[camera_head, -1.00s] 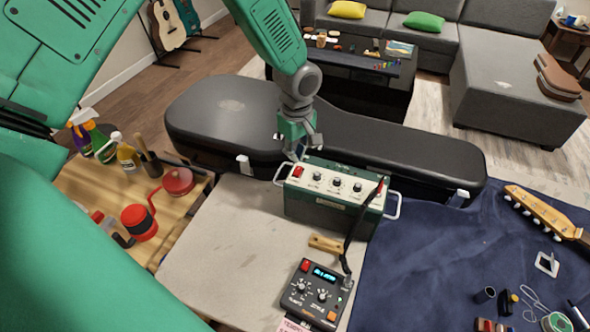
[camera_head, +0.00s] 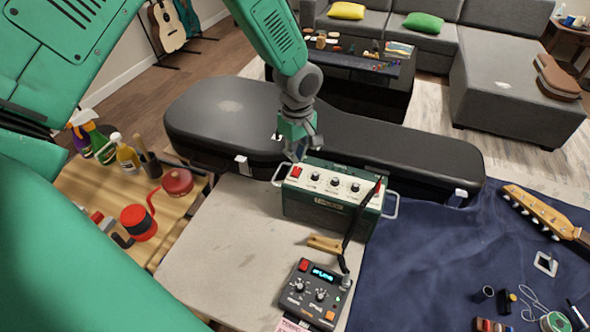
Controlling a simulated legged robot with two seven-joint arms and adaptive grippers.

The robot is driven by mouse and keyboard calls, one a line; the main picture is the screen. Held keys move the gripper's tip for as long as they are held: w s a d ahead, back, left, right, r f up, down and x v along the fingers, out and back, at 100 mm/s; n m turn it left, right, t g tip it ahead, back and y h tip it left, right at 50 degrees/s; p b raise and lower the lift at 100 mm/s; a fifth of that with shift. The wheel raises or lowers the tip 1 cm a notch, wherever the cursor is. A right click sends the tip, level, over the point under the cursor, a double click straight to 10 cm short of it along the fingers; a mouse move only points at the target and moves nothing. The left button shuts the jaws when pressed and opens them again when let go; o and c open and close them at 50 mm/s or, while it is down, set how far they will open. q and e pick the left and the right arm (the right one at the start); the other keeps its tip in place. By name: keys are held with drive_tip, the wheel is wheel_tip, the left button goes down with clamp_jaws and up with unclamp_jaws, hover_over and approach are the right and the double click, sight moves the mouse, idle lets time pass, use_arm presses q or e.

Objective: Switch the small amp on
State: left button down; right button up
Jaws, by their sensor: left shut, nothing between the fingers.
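The small amp (camera_head: 325,215) is a dark green box with a cream control panel, several black knobs and a metal handle at each side. It stands upright at the back of the pale worktop. A red switch (camera_head: 296,171) sits at the left end of its panel. My left gripper (camera_head: 296,156) is shut and empty, pointing down just above and behind the red switch. I cannot tell whether the fingertips touch the amp. The switch's on or off position is too small to tell. My right gripper is not in view.
A black guitar case (camera_head: 400,150) lies behind the amp. A pedal (camera_head: 315,293) with a lit display stands in front, with a black cable running to the amp. A blue cloth (camera_head: 420,250) with a guitar headstock (camera_head: 535,208) is on the right. Bottles and red containers crowd the left bench.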

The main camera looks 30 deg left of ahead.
sight(296, 171)
use_arm(q)
drive_tip(key=shift+d, duration=0.35)
drive_tip(key=shift+a+f+b, duration=0.3)
drive_tip(key=shift+a+f, duration=0.2)
drive_tip(key=shift+f, duration=0.05)
drive_tip(key=shift+d, duration=0.1)
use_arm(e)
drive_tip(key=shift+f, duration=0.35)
use_arm(q)
drive_tip(key=shift+d, duration=0.1)
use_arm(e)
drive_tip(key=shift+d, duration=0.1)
use_arm(q)
drive_tip(key=shift+d+f, duration=0.2)
drive_tip(key=shift+d, duration=0.05)
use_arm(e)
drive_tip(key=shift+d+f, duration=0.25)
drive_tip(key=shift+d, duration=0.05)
use_arm(q)
drive_tip(key=shift+a+f, duration=0.15)
drive_tip(key=shift+f, duration=0.05)
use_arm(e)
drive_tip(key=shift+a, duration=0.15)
use_arm(q)
drive_tip(key=shift+a+f+b, duration=0.2)
drive_tip(key=shift+f+b, duration=0.05)
drive_tip(key=shift+b, duration=0.1)
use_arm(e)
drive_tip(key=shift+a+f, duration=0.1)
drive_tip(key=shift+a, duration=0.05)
